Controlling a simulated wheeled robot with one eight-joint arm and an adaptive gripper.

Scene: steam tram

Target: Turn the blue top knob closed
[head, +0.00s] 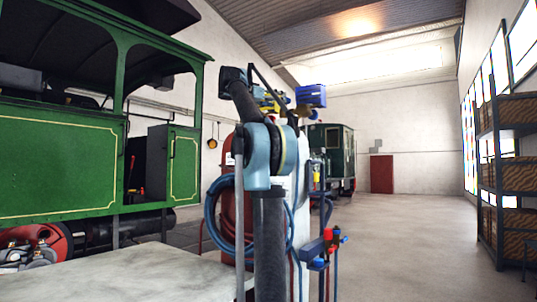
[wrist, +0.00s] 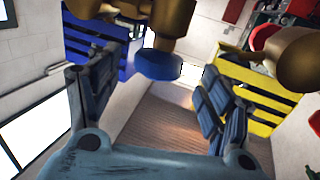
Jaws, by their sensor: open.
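The blue knob (wrist: 158,66) shows near the top centre of the wrist view, below brass valve parts. My gripper (wrist: 163,75) is open, one finger to each side of the knob in the picture. The knob appears beyond or between the fingertips; I cannot tell whether they touch it. Nothing is clearly held. In the head view, my arm blocks the valve area and the knob cannot be made out.
A slatted blue guard (wrist: 95,45) lies left and a slatted yellow guard (wrist: 258,98) right. Red and white cylinders with a blue hose (head: 222,205) stand behind my arm. A green steam tram (head: 60,165) is left, shelves (head: 507,170) right. Floor (head: 420,245) is clear between.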

